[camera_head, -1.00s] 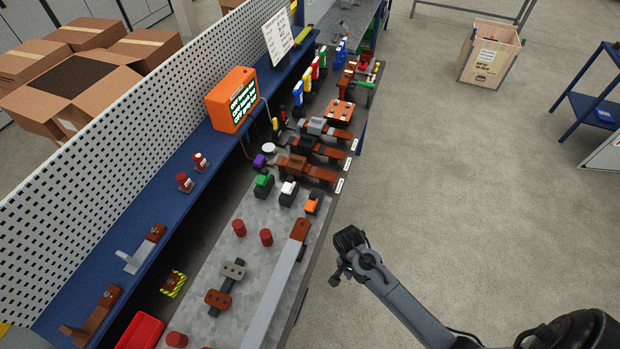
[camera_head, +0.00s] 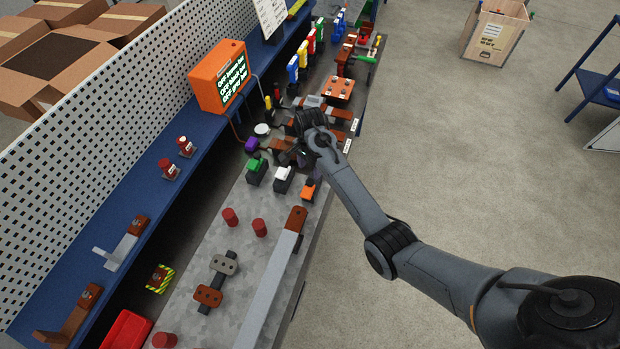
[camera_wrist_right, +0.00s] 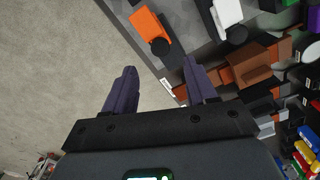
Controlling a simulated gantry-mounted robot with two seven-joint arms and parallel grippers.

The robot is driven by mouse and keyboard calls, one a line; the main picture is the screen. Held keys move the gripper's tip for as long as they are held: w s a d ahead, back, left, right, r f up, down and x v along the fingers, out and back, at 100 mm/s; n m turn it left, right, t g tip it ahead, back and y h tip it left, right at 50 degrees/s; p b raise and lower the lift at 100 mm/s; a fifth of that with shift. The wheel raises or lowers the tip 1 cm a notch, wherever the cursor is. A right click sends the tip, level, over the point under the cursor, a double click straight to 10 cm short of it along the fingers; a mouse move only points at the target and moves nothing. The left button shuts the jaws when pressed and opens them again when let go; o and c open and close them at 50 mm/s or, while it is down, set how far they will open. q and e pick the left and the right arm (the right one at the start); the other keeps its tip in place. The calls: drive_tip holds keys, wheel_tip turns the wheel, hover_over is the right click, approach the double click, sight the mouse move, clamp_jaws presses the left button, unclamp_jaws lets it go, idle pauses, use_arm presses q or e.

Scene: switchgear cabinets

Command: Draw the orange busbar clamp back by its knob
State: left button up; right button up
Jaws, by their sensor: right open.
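The orange busbar clamp (camera_head: 308,190) sits on a black base at the right edge of the grey bench top, the rightmost of a row with a white clamp (camera_head: 283,178) and a green clamp (camera_head: 256,167). In the right wrist view the orange clamp (camera_wrist_right: 148,26) shows at the top, with a round black knob (camera_wrist_right: 159,47) on its near end. My right gripper (camera_wrist_right: 158,70) is open and empty. Its purple fingers point toward the knob, which appears just beyond and between the fingertips. In the head view my right gripper (camera_head: 300,156) is above the bench just behind the clamps.
Brown busbar blocks (camera_wrist_right: 250,65) lie close to the right finger in the wrist view. An orange display box (camera_head: 217,77) is on the blue shelf.

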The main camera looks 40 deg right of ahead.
sight(310, 181)
drive_tip(key=shift+f, duration=3.6)
drive_tip(key=shift+d, duration=0.1)
clamp_jaws()
